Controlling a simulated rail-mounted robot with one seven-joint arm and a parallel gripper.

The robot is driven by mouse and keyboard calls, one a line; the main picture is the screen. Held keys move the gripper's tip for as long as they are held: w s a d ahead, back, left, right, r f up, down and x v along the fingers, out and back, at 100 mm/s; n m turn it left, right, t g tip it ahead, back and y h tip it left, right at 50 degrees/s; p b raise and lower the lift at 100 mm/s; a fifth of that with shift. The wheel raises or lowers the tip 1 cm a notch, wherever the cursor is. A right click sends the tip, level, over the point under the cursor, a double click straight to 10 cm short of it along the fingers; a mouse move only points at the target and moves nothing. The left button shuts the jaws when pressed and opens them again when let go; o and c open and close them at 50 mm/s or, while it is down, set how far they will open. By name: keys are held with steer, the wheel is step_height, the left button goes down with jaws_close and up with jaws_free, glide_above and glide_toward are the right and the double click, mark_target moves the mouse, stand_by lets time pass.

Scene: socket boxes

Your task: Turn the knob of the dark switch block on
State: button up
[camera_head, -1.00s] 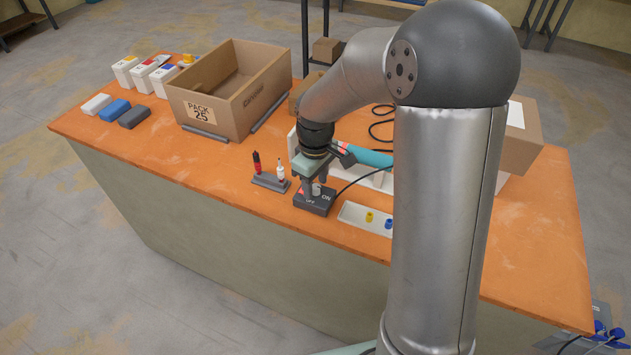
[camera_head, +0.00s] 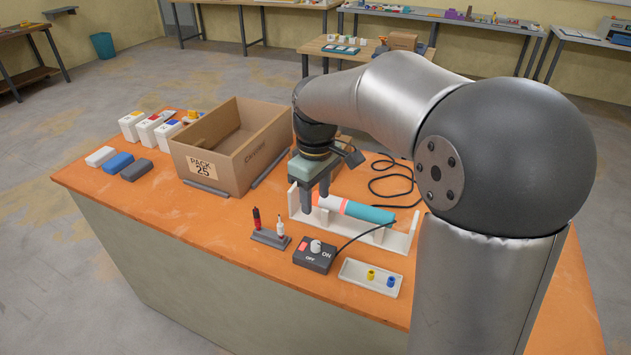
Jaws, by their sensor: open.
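The dark switch block (camera_head: 314,262) sits on the orange table near its front edge, with a cable leaving its right side. Its pale round knob (camera_head: 315,247) stands on top, uncovered, with a red patch to its left. "OFF" is printed in front of the knob and "ON" to its right. The knob's exact pointing direction is too small to tell. My gripper (camera_head: 316,207) points down with its fingers apart and empty. It appears above and behind the switch block, clear of the knob, by the left end of the white holder.
A white holder (camera_head: 398,240) carries a teal and white cylinder (camera_head: 368,212) behind the block. A small stand (camera_head: 271,239) with red and white pens is to the left. A pale tray (camera_head: 352,272) with yellow and blue pieces is to the right. A cardboard box (camera_head: 234,165) stands behind left.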

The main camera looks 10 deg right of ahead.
step_height(320, 180, up, 4)
steer(key=shift+f, duration=0.25)
steer(key=s+d+f+m, duration=0.1)
steer(key=s+f+m, duration=0.3)
steer(key=s, duration=0.7)
steer(key=s+d+f+m, duration=0.2)
steer(key=s+f+m, duration=0.2)
steer(key=s, duration=0.7)
step_height(320, 180, down, 2)
steer(key=shift+s+f, duration=0.1)
steer(key=shift+s, duration=0.15)
